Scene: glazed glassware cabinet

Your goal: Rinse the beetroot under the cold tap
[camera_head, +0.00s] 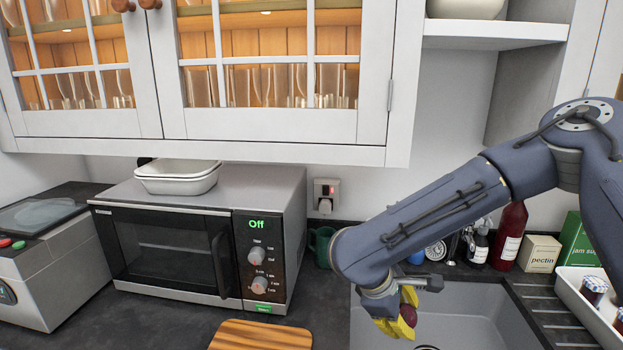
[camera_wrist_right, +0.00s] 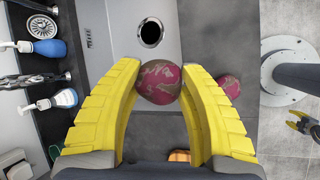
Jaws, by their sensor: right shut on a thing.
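My right gripper (camera_head: 400,318) has yellow fingers and is shut on a beetroot (camera_head: 409,315), over the left part of the grey sink (camera_head: 478,312). The right wrist view shows the mottled purple-red beetroot (camera_wrist_right: 158,84) between the fingertips (camera_wrist_right: 160,66), with the sink's drain hole (camera_wrist_right: 150,33) beside it. A second similar round object (camera_wrist_right: 230,86) shows partly behind the right finger. A chrome fitting (camera_wrist_right: 35,80) lies at the left of the wrist view; I cannot tell whether it is the cold tap. My left gripper (camera_wrist_right: 301,122) is small at the far right, its opening unclear.
A red bottle (camera_head: 511,236), a pectin box (camera_head: 540,253) and a white tray of jars (camera_head: 587,297) stand right of and behind the sink. A striped wooden board (camera_head: 260,334) lies before the microwave (camera_head: 205,235). The glazed cabinet (camera_head: 270,70) hangs above.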

